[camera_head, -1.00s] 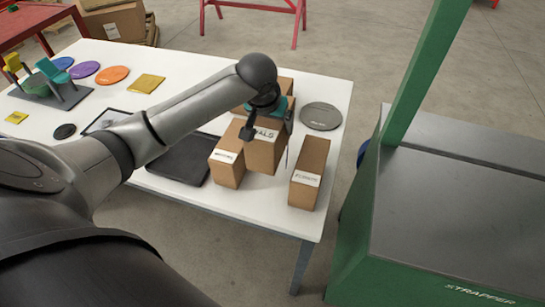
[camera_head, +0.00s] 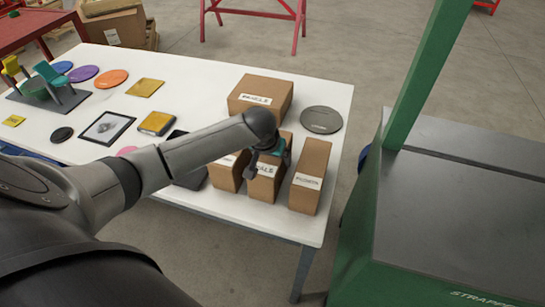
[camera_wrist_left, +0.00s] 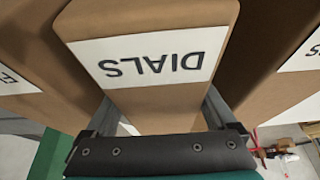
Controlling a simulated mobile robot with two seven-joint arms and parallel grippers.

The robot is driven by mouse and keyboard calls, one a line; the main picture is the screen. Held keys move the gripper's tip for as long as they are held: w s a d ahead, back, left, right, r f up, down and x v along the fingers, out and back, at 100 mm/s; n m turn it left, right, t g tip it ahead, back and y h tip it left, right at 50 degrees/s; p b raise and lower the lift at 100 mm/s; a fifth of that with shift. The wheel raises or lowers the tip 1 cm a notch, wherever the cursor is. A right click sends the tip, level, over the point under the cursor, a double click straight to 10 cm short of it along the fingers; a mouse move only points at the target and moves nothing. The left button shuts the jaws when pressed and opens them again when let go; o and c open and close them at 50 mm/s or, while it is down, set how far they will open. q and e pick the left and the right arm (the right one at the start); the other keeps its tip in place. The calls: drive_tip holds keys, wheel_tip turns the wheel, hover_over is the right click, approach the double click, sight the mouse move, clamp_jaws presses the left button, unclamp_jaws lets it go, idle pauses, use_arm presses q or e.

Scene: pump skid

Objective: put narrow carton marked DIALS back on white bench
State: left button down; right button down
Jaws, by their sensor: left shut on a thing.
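The narrow brown carton marked DIALS (camera_head: 263,187) is upright at the front right of the white bench (camera_head: 225,97), between two other cartons. Its base lines up with theirs; whether it touches the bench top I cannot tell. My left gripper (camera_head: 268,163) is shut on its upper part, with my arm reaching in from the left. In the left wrist view the DIALS carton (camera_wrist_left: 165,105) sits between the fingers of my left gripper (camera_wrist_left: 158,118), its label upside down. My right gripper is not in view.
A narrow carton (camera_head: 226,177) stands close on the left, partly behind my arm. A taller labelled carton (camera_head: 310,172) stands close on the right. A wide carton (camera_head: 261,93) and grey disc (camera_head: 321,119) are behind. A green strapper machine (camera_head: 445,215) stands right of the bench.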

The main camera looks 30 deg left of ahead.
use_arm(q)
unclamp_jaws()
drive_tip(key=shift+f, duration=0.15)
drive_tip(key=shift+s+r, duration=0.15)
drive_tip(key=shift+r, duration=0.45)
drive_tip(key=p+v, duration=0.2)
drive_tip(key=v, duration=0.9)
drive_tip(key=shift+s+d+p, duration=0.1)
drive_tip(key=shift+p, duration=0.3)
